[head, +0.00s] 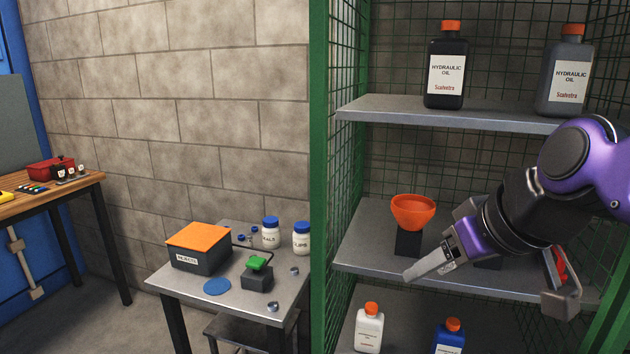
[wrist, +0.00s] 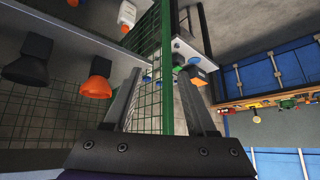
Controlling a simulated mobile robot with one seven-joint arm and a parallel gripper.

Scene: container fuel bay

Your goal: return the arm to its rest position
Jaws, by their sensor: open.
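My purple and black arm (head: 585,165) reaches in from the right in the head view, in front of the green cage shelf. My gripper (head: 487,290) is at the height of the middle shelf (head: 365,243), its two fingers spread wide apart. In the wrist view my gripper (wrist: 160,76) also shows open, with nothing held between the fingers. The green mesh side of the cage (wrist: 145,95) shows between and beyond the fingers. Whether a finger touches the shelf edge cannot be told.
An orange funnel (head: 413,211) on a dark stand is just left of my gripper. Oil bottles (head: 446,70) stand above; a white bottle (head: 369,328) and blue bottle (head: 449,338) stand below. A small metal table (head: 185,285) and wooden bench (head: 85,185) are left. Floor between them is clear.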

